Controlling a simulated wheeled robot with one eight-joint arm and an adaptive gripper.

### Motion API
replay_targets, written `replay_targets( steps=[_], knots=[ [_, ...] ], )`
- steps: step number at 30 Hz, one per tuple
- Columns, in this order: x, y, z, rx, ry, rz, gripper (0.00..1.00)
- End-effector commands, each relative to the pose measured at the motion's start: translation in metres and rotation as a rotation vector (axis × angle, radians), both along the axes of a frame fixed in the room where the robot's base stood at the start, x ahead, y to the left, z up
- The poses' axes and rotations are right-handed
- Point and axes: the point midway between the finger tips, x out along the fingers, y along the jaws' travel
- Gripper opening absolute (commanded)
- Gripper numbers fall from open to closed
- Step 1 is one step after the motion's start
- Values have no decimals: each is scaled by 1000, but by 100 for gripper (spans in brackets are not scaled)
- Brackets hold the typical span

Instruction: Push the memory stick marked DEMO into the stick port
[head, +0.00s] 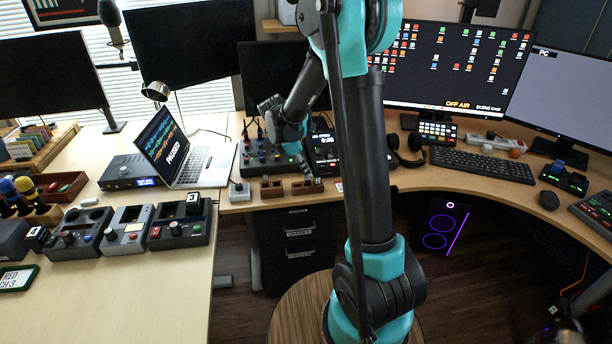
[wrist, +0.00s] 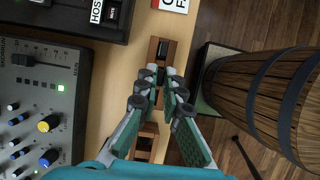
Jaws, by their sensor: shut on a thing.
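In the wrist view my gripper (wrist: 165,82) is shut on a small dark piece, apparently a memory stick, over a brown wooden holder (wrist: 160,50). The fingers hide most of the piece, and no DEMO marking can be read. A second wooden holder (wrist: 144,146) shows below the fingers. In the head view the wooden holders (head: 271,188) stand along the desk's front edge, and my forearm comes down behind my upright arm there. A dark device (wrist: 70,18) with a white label starting "HOS" lies left of the gripper; I cannot tell whether its dark slot (wrist: 113,12) is the stick port.
A mixer (wrist: 38,105) lies left of the gripper. The laptop (head: 190,150) stands left of the holders, and a keyboard (head: 482,164) lies at right. Several control boxes (head: 126,232) line the left desk.

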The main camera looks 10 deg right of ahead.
Motion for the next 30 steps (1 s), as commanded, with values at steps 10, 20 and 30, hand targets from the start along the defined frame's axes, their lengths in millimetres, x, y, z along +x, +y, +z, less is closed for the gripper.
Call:
replay_targets(
  steps=[10, 20, 30],
  knots=[
    [-1, 0, 89, 0, 0, 0, 0],
    [0, 0, 157, 0, 0, 0, 0],
    [0, 0, 176, 0, 0, 0, 0]
  ],
)
